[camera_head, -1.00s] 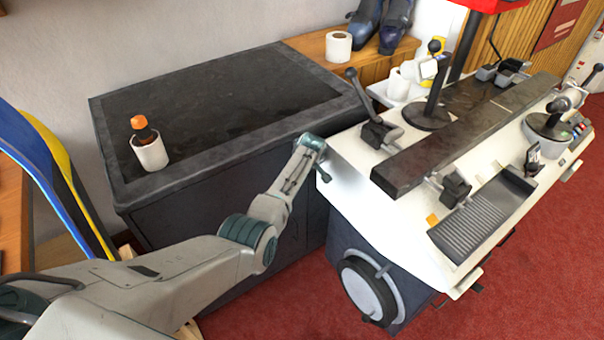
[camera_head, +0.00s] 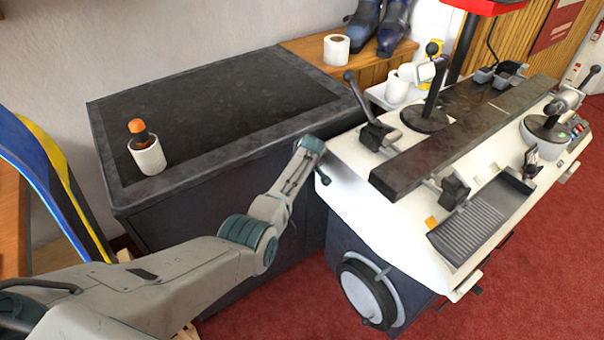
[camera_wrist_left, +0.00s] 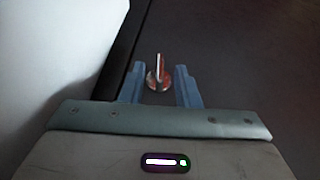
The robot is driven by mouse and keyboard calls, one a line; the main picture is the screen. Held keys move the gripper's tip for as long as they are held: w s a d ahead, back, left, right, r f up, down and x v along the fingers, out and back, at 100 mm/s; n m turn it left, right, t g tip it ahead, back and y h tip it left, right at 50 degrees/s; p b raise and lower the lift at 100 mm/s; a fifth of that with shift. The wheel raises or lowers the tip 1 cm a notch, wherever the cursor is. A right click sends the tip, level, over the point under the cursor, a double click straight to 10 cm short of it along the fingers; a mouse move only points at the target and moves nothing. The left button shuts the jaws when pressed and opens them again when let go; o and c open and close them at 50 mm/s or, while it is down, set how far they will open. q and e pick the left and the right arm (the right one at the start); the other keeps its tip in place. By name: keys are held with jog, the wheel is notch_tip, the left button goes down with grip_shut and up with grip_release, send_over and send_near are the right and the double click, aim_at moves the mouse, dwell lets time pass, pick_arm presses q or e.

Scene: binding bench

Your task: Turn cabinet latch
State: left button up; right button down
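In the left wrist view a small metallic cabinet latch (camera_wrist_left: 158,76), a round base with an upright raised grip, sits on a dark cabinet face (camera_wrist_left: 235,50). My left gripper (camera_wrist_left: 160,84) is open, with one blue finger on each side of the latch and a gap visible to both. In the head view my left arm reaches to the front of the dark cabinet (camera_head: 190,210). My right gripper is not in view.
A white binding machine (camera_head: 345,165) stands close to the right of my left wrist. A white cup (camera_head: 149,158) with an orange-capped bottle (camera_head: 138,130) stands on the cabinet top. Blue and yellow skis (camera_head: 45,165) lean at the left. Red carpet (camera_head: 300,290) covers the floor.

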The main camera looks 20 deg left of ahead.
pick_arm(q)
jog(key=v, duration=1)
jog(key=shift+d+r, duration=0.15)
jog(key=shift+r, duration=0.15)
jog(key=shift+s, duration=0.1)
jog(key=s+a+f+m, duration=0.1)
jog(key=s+f+m, duration=0.1)
jog(key=s+f, duration=0.8)
jog(key=s+a+f+m+g+h, duration=0.15)
jog(key=s+f, duration=0.45)
jog(key=f, duration=0.8)
jog(key=s+a+f+m, duration=0.1)
jog(key=s+f+m, duration=0.2)
jog(key=s+f, duration=0.75)
jog(key=s+a+f+m, duration=0.1)
jog(key=s+f, duration=0.4)
jog(key=s, duration=0.8)
jog(key=s+a+f+m, duration=0.2)
jog(key=s+a+f, duration=0.2)
jog(key=s, duration=0.9)
jog(key=s+a+f+m, duration=0.1)
jog(key=s+a+f, duration=0.1)
jog(key=s+f, duration=0.6)
jog(key=s+g, duration=0.1)
jog(key=s, duration=0.4)
jog(key=shift+s+a, duration=0.2)
jog(key=shift+s, duration=0.15)
jog(key=shift+f+m+h, duration=0.1)
jog(key=shift+m+h, duration=0.15)
